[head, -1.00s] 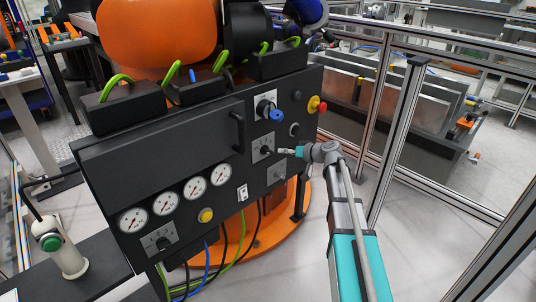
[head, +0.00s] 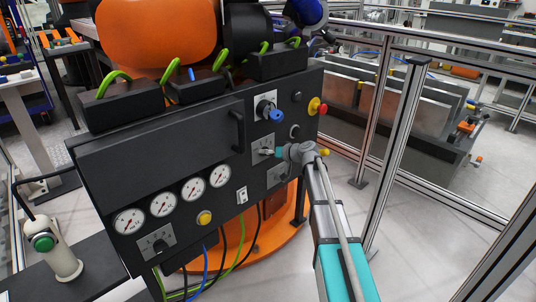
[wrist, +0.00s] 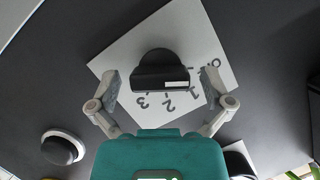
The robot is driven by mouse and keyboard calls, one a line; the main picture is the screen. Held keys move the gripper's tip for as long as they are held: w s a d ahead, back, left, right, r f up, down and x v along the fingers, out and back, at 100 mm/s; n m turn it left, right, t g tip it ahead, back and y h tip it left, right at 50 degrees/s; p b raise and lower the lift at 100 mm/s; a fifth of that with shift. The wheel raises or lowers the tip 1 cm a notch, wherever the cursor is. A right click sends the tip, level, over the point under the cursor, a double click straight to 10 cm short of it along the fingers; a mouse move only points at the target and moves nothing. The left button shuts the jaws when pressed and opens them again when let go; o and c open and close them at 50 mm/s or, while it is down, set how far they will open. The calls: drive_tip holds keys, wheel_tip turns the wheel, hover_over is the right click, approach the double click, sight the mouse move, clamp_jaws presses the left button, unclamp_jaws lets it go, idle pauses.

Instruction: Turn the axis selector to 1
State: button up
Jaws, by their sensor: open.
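A black selector knob (wrist: 158,68) sits on a tilted white plate (wrist: 118,60) in the wrist view. The plate carries the marks 1, 2, 3 and one partly readable mark beginning with O. The knob's bar lies across the picture, with a white line on its right part; which mark it points at is hard to tell. My gripper (wrist: 162,84) is open, one finger on each side of the knob, with gaps visible. In the head view my gripper (head: 269,152) is at the middle plate on the cabinet's right and covers much of the knob.
The dark cabinet (head: 170,140) also bears a blue-handled switch (head: 276,115) above, a red-and-yellow stop button (head: 317,106), a handle (head: 238,132), gauges (head: 162,204), a yellow button (head: 204,217) and another knob plate (head: 158,242) at lower left. A fence post (head: 395,150) stands right of my arm.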

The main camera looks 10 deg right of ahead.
drive_tip(key=c, duration=1.1)
drive_tip(key=shift+c, duration=0.2)
drive_tip(key=m+y+b, duration=0.1)
drive_tip(key=m+b, duration=0.1)
drive_tip(key=m, duration=0.1)
drive_tip(key=shift+w+d+f+g+y, duration=0.1)
drive_tip(key=shift+f+g+y, duration=0.05)
drive_tip(key=shift+g+y, duration=0.2)
drive_tip(key=shift+m+y+b, duration=0.75)
drive_tip(key=shift+m+b, duration=0.2)
drive_tip(key=shift+m, duration=0.45)
